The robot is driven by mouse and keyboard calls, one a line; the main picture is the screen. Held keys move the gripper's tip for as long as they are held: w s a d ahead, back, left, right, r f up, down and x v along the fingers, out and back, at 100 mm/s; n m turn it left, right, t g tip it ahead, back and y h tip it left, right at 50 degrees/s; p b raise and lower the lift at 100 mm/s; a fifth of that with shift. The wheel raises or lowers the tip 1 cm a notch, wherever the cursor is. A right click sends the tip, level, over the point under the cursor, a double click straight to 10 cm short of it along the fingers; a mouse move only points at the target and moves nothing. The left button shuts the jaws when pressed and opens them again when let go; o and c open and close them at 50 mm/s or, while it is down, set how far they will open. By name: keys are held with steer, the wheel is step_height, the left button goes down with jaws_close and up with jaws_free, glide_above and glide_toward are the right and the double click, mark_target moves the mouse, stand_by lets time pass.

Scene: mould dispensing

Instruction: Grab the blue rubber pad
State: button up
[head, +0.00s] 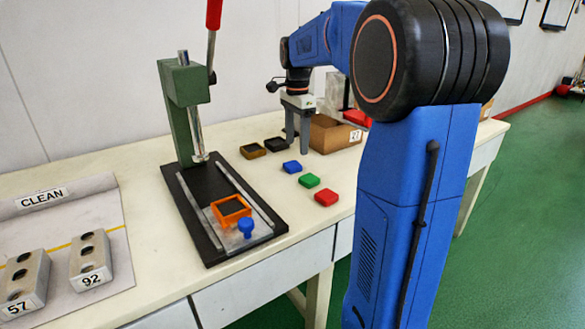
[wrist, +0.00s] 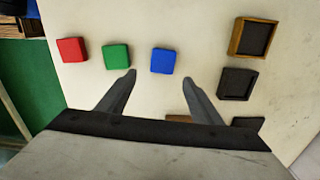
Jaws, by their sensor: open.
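My gripper (head: 297,140) hangs above the table behind the blue pad in the head view. In the wrist view my gripper (wrist: 158,77) is open and empty, with its two fingers spread apart.
Two dark square trays (head: 253,151) lie left of my gripper. A cardboard box (head: 330,136) stands just behind it. A green press with a dark base (head: 205,240) holds an orange frame (head: 231,210). Grey blocks (head: 90,262) stand at far left.

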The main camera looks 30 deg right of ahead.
mark_target(295, 164)
steer(key=shift+w+a+f, duration=0.1)
steer(key=shift+a+f, duration=0.05)
steer(key=shift+f, duration=1.55)
steer(key=shift+w+a+f, duration=0.1)
steer(key=shift+f, duration=1.6)
steer(key=c, duration=1.2)
